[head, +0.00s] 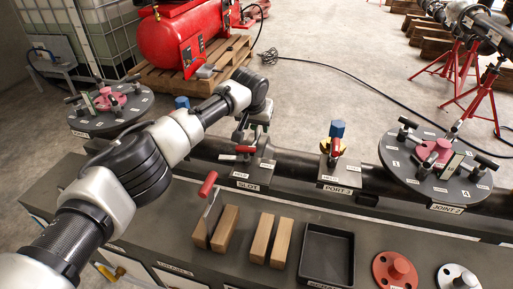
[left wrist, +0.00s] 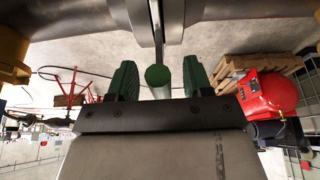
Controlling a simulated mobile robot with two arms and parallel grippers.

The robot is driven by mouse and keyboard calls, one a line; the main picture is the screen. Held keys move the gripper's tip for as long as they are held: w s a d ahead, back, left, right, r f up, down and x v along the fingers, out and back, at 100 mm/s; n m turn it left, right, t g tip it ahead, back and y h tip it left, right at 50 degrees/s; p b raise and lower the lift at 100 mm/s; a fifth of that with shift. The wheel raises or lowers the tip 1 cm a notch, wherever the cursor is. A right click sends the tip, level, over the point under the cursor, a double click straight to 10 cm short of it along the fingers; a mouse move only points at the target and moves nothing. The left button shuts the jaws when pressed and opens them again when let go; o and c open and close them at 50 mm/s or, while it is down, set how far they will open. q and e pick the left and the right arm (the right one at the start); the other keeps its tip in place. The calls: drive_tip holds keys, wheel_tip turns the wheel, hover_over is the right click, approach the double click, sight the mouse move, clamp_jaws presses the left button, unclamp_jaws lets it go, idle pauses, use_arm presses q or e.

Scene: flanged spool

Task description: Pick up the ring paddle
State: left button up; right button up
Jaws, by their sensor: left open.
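My left gripper (head: 246,137) is over the spot labelled SLOT on the dark pipe. In the left wrist view its two green fingers (left wrist: 160,82) are open. Between them is a round green end on a pale grey shaft, which I take for the handle of the ring paddle (left wrist: 157,75). The fingers are on both sides of it with gaps showing. The gripper hides most of the slot in the head view, and no ring is visible. A separate red-handled tool (head: 208,184) leans at the wooden blocks on the bench. My right gripper is not in view.
Wooden blocks (head: 263,238), a black tray (head: 327,256) and red and white flanged pieces (head: 396,268) are on the bench front. A round flange table (head: 440,170) is at right. A red tank (head: 175,40) is behind.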

use_arm(q)
clamp_jaws()
drive_tip(key=shift+r, duration=0.25)
idle(0.4)
wheel_tip(320, 180, up, 18)
drive_tip(key=p, duration=0.1)
drive_tip(key=shift+f, duration=0.15)
idle(0.4)
